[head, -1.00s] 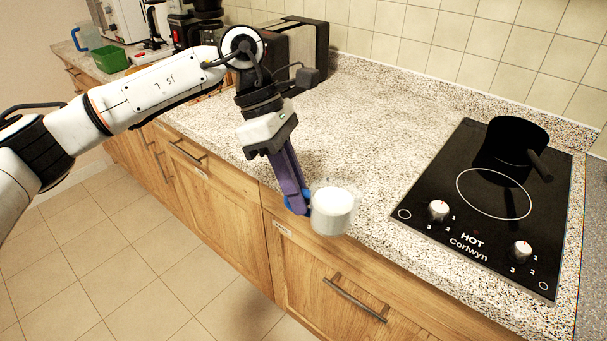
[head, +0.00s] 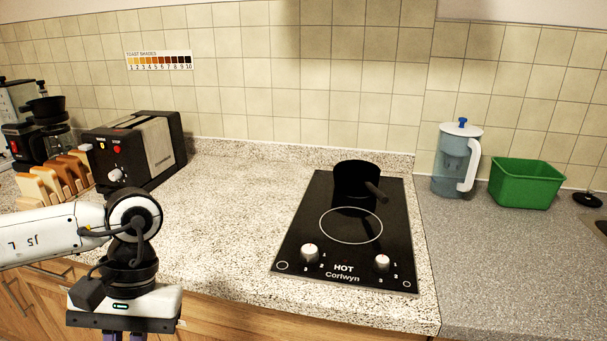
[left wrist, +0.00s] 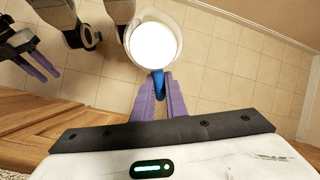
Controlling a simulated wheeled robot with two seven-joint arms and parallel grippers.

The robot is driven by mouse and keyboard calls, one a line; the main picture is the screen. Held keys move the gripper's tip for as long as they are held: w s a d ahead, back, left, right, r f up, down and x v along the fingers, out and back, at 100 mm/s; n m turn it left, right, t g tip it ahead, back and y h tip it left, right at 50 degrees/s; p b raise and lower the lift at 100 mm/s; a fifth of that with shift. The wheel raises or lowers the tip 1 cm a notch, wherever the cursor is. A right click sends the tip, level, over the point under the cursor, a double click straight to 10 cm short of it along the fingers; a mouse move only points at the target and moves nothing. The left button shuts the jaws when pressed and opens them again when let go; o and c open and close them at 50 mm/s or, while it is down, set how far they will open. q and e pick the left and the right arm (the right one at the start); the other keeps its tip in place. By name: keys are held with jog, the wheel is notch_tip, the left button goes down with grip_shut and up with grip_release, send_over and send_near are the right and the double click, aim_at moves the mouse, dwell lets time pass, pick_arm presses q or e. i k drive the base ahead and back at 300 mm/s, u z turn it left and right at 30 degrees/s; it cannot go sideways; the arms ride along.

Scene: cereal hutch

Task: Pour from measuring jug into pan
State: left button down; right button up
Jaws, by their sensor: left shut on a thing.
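The measuring jug (left wrist: 153,42) is a clear round jug filled with something white, seen from above in the left wrist view. My left gripper (left wrist: 160,84) is shut on its blue handle and holds it over the floor, in front of the counter. In the head view only the top of my left gripper's fingers (head: 125,337) shows at the bottom left, and the jug is out of sight. The black pan (head: 356,181) stands at the back of the hob (head: 300,228), its handle pointing right and forward. My right gripper (left wrist: 35,68) shows at the left of the left wrist view, its fingers apart and empty.
A toaster (head: 140,150) and a toast rack (head: 58,180) stand at the left, with a coffee machine (head: 40,125) behind. A water filter jug (head: 456,160) and a green tub (head: 525,183) are right of the hob. The speckled counter (head: 225,215) left of the hob is clear.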

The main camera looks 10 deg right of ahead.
aim_at(365, 186)
jog(key=z, duration=3.2)
jog(key=k, duration=1.1)
jog(key=u, duration=1.25)
jog(key=i, duration=0.85)
jog(key=z, duration=0.1)
